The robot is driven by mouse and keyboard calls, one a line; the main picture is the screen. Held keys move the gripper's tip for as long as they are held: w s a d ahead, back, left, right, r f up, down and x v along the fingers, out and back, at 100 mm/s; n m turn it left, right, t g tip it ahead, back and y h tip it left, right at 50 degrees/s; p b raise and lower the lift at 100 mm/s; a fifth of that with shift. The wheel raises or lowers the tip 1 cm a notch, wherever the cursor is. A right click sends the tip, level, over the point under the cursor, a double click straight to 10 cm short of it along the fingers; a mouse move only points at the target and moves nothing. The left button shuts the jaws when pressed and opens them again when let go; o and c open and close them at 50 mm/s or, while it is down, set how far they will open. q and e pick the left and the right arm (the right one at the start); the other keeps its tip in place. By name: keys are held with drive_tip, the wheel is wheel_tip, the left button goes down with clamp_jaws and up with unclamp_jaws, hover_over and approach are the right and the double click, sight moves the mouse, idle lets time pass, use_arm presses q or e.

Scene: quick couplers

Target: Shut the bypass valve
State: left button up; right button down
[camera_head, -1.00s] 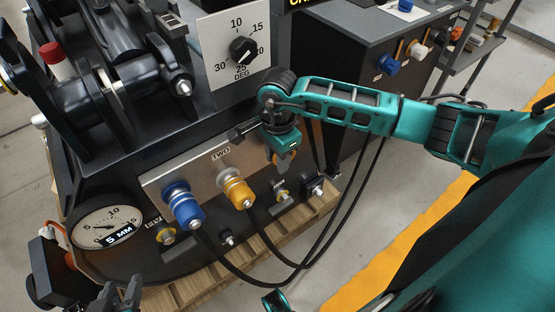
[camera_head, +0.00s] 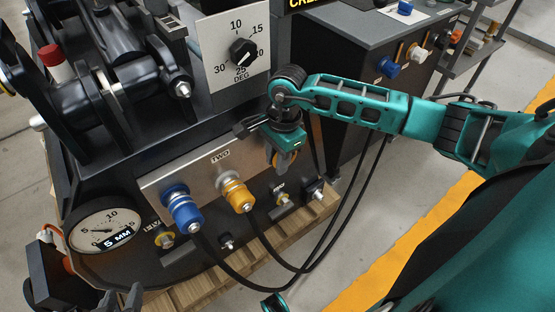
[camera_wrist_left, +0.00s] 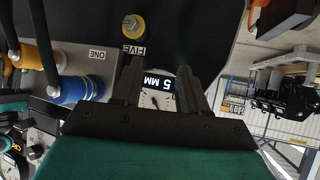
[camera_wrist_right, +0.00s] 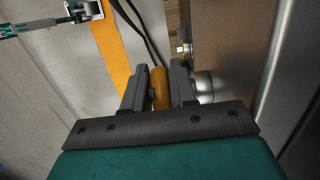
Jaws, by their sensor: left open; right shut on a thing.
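My right gripper (camera_wrist_right: 159,90) is shut on an orange handle (camera_wrist_right: 160,87), which stands between its fingers in the right wrist view. A silver round fitting (camera_wrist_right: 204,86) is just right of the fingers. I take the handle to be the bypass valve's, but no label for it is readable. In the head view the right gripper (camera_head: 284,160) is at the right end of the silver panel marked TWO (camera_head: 220,157) and mostly hides the handle. My left gripper (camera_wrist_left: 160,85) is open and empty, with the 5 MM gauge (camera_wrist_left: 157,88) seen between its fingers.
A blue coupler (camera_head: 184,210) and a yellow coupler (camera_head: 238,193) with black hoses stand on the panel, left of the right gripper. The hoses (camera_head: 322,245) hang in loops below. Yellow-collared fitting FIVE (camera_wrist_left: 132,27) is near my left gripper. A dial (camera_head: 243,51) is above.

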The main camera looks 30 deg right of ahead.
drive_tip(key=y+b, duration=0.5)
drive_tip(key=shift+d+r+y, duration=0.15)
drive_tip(key=shift+d+y, duration=0.15)
drive_tip(key=shift+d, duration=0.1)
drive_tip(key=shift+w+y+b, duration=0.1)
drive_tip(key=shift+y+b, duration=0.2)
drive_tip(key=shift+b, duration=0.3)
drive_tip(key=shift+d+r+y+b, duration=0.1)
drive_tip(key=shift+r+y+b, duration=0.15)
drive_tip(key=shift+y+b, duration=0.5)
use_arm(q)
wheel_tip(320, 180, down, 6)
drive_tip(key=d, duration=0.1)
drive_tip(key=shift+w+d, duration=0.25)
drive_tip(key=shift+d, duration=0.05)
use_arm(e)
drive_tip(key=shift+r, duration=0.15)
drive_tip(key=shift+y, duration=0.25)
use_arm(q)
drive_tip(key=shift+a, duration=0.1)
use_arm(e)
drive_tip(key=c, duration=1.3)
unclamp_jaws()
use_arm(q)
drive_tip(key=shift+w, duration=0.1)
